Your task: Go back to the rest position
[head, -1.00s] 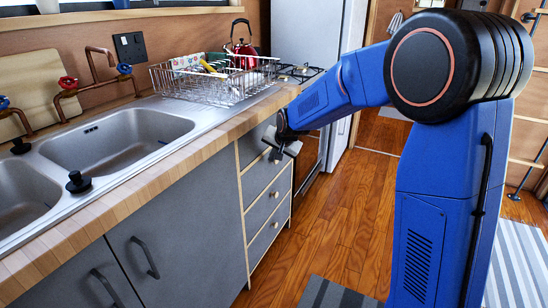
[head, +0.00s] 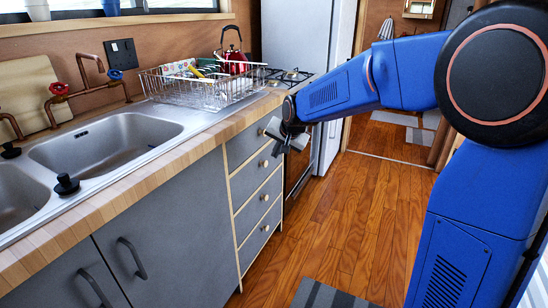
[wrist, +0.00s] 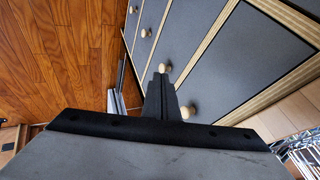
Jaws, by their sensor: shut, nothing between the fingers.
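My gripper (head: 287,140) hangs at the end of my blue arm in the head view, in front of the top of the drawer stack beside the oven. In the wrist view my gripper (wrist: 162,92) shows with its dark fingers together and nothing between them. The grey drawers (head: 258,185) with round wooden knobs are beside it, and all look closed. They also show in the wrist view (wrist: 215,50). I cannot tell whether the gripper touches a drawer front.
A wooden counter edge (head: 150,178) runs along the left, with a double sink (head: 105,140) and a wire dish rack (head: 205,92). A red kettle (head: 233,62) stands behind the rack. The wooden floor (head: 345,215) to the right is clear, with a striped mat (head: 325,294) at the bottom.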

